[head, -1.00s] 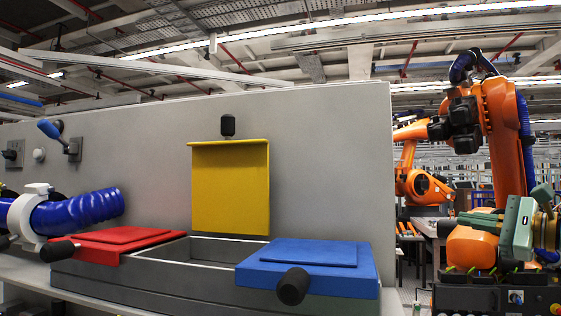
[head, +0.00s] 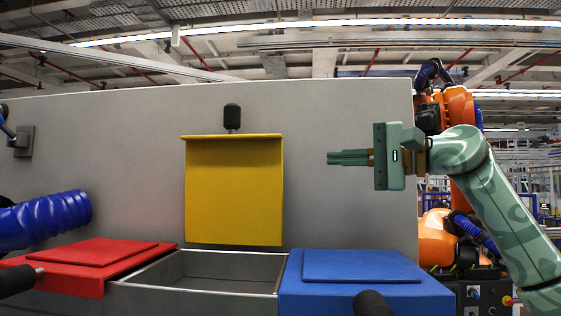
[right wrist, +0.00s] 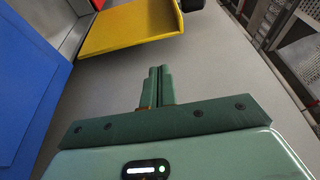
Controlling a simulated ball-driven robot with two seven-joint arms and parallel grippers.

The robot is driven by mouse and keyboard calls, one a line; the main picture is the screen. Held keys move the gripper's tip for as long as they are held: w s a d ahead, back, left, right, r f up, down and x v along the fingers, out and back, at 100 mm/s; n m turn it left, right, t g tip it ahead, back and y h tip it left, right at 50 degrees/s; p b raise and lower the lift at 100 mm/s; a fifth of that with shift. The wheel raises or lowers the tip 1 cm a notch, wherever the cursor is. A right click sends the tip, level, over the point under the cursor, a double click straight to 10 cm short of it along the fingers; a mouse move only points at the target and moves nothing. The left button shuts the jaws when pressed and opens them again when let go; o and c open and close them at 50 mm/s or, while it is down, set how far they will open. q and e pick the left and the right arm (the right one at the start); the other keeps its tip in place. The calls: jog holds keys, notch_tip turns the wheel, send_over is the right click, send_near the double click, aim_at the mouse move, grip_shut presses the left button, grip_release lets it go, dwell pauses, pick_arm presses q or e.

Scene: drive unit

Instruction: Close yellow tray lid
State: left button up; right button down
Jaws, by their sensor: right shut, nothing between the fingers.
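The yellow lid (head: 234,195) stands open and upright against the grey panel, behind the middle compartment, with a black knob (head: 232,117) at its top edge. The open middle tray (head: 200,290) below it looks empty. My right gripper (head: 331,158) is shut and empty, to the right of the lid near its upper part, fingers pointing left and apart from it. In the right wrist view the gripper fingers (right wrist: 160,72) point toward the yellow lid (right wrist: 135,27), with a gap between them. My left gripper is not in view.
A closed red lid (head: 90,262) lies left of the open tray, and a closed blue lid (head: 360,280) lies right of it. A blue hose (head: 45,219) juts in at the left. The grey panel (head: 340,120) rises close behind.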

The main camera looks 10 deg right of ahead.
aim_at(295, 159)
jog(key=p+x, duration=0.3)
jog(key=x, duration=0.6)
jog(key=shift+a+r+p, duration=0.1)
jog(key=shift+p, duration=0.25)
pick_arm(q)
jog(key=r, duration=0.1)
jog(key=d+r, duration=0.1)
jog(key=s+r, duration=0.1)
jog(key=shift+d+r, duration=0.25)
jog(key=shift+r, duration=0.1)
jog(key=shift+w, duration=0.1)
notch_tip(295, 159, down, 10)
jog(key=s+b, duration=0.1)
jog(key=b, duration=0.8)
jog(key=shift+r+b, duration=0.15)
jog(key=shift+b, duration=0.2)
pick_arm(e)
jog(key=s+a+f+n+y, duration=0.1)
jog(key=s+f+n, duration=0.1)
jog(key=s+n, duration=0.2)
jog(key=s+a+f+n+y, duration=0.1)
jog(key=s+a+f+n, duration=0.1)
jog(key=s+n, duration=0.2)
jog(key=s, duration=0.3)
jog(key=shift+a+f+y, duration=0.3)
jog(key=shift+f+y, duration=0.1)
